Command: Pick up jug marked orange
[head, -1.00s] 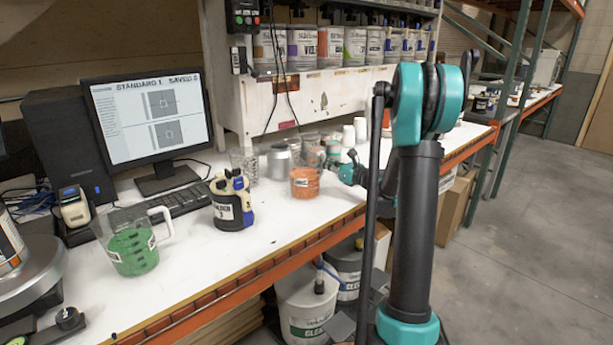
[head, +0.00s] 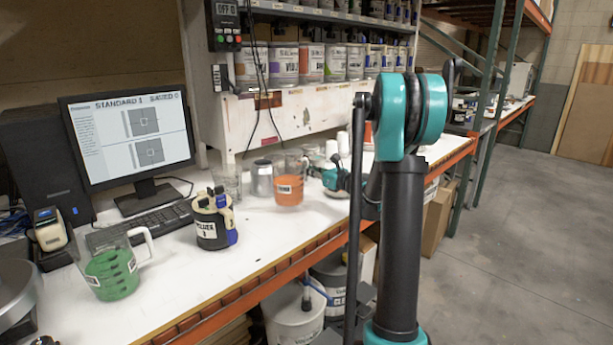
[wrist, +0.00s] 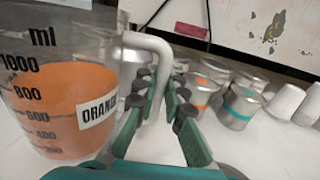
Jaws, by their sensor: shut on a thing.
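The orange jug (head: 289,187) is a clear measuring jug with orange liquid and a label. It stands upright, apparently a little above the white bench, in front of a silver can. In the wrist view the jug (wrist: 60,112) fills the left side, with volume marks and a label whose visible letters read "ORAN". My gripper (wrist: 163,88) is shut on its pale handle (wrist: 150,45), with one green-padded finger on each side. In the head view my gripper (head: 318,172) is at the jug's right side.
A silver can (head: 262,180) and an empty clear jug (head: 228,182) stand close behind and left. A dark tin (head: 213,222) and a green jug (head: 112,275) are on the front left bench. Small tins (wrist: 240,108) and white cups (wrist: 287,103) stand right of my fingers.

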